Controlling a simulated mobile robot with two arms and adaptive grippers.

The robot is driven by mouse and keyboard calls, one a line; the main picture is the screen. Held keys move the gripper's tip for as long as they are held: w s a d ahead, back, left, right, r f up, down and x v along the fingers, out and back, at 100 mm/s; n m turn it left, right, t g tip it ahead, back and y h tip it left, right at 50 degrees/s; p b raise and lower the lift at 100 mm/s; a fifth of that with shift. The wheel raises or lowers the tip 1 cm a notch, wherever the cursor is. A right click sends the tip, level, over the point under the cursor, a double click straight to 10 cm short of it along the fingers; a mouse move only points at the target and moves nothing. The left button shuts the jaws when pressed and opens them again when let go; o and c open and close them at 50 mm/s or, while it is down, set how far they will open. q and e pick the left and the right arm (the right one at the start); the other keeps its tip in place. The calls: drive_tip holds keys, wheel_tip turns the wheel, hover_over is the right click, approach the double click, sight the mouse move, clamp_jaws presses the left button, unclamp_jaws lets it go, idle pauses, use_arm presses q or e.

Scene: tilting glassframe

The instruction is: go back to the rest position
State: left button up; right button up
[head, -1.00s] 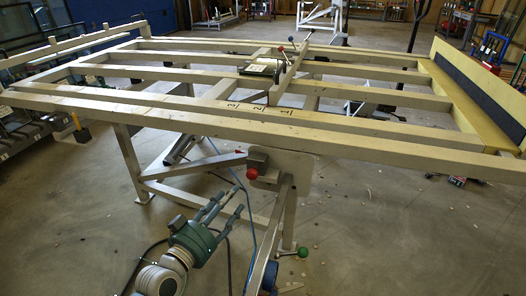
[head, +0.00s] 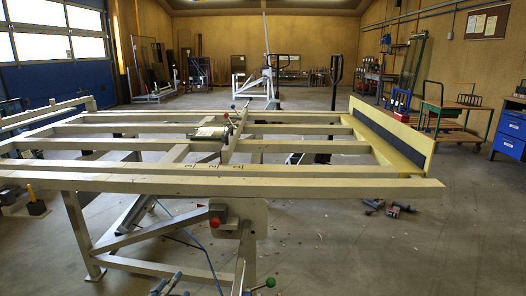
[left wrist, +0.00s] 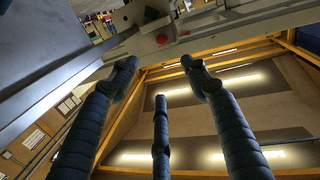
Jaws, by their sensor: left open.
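The tilting glass frame (head: 300,183) stands across the middle of the head view, its beams lying nearly flat. A red knob (head: 214,222) sits on its front side. A green knob (head: 270,283) shows lower, near the bottom edge. My left gripper (head: 168,283) is at the bottom edge of the head view, below and left of the red knob and apart from it. Only its fingertips show there. In the left wrist view my left gripper (left wrist: 160,78) has its three fingers spread with nothing between them. The red knob (left wrist: 162,39) shows beyond the fingertips. My right gripper is not in view.
A padded yellow ledge (head: 390,135) runs along the frame's right end. A blue cabinet (head: 510,133) and a cart (head: 450,118) stand at the right. Small dark items (head: 400,209) lie on the floor right of the frame. Open floor (head: 400,255) lies at front right.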

use_arm(q)
drive_tip(key=s+d+f+m+g+y, duration=0.1)
drive_tip(key=s+d+f+g, duration=0.3)
drive_tip(key=s+f, duration=0.65)
drive_tip(key=s+d+f+m+g+y, duration=0.1)
drive_tip(key=s+f+g, duration=0.7)
drive_tip(key=f, duration=0.4)
drive_tip(key=s+a+g+y+p, duration=0.1)
drive_tip(key=s+a+g+p, duration=0.1)
drive_tip(key=s+p, duration=1.3)
drive_tip(key=s+a+g+y+p, duration=0.1)
drive_tip(key=s+a+g+p, duration=0.1)
drive_tip(key=s+p, duration=1.4)
drive_tip(key=a+p, duration=0.1)
drive_tip(key=p, duration=0.5)
drive_tip(key=shift+a+f, duration=0.3)
drive_tip(key=shift+a, duration=0.1)
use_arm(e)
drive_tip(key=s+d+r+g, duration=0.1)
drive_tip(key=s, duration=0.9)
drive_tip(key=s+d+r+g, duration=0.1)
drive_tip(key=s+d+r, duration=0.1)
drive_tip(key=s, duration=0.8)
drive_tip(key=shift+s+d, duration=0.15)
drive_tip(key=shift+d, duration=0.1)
